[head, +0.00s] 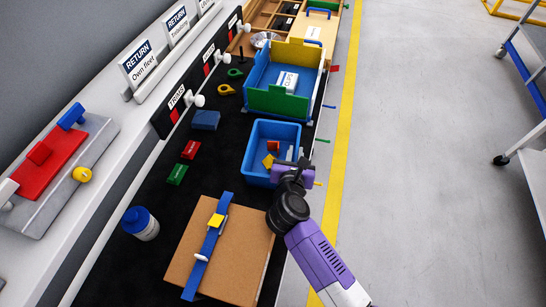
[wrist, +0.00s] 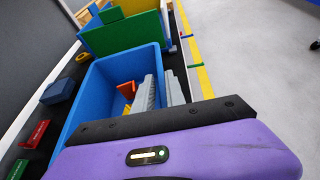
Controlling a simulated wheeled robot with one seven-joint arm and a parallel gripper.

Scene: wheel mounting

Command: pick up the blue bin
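The blue bin (head: 254,147) is an open box on the dark table mat, near its right edge. It holds a few small parts, among them a red-orange piece (head: 273,146) and a yellow piece (head: 268,161). My gripper (head: 295,153) is at the bin's near right side, pointing away from me. In the wrist view its two grey fingers (wrist: 161,90) lie close together at the right wall of the bin (wrist: 95,92). One finger is over the inside and the other is at or beyond the wall. Whether they press on the wall cannot be told.
A blue, green and yellow box (head: 281,99) with a labelled white box stands just behind the bin. A cardboard box (head: 240,262) with a blue strap lies in front. The floor at right is clear beside the table.

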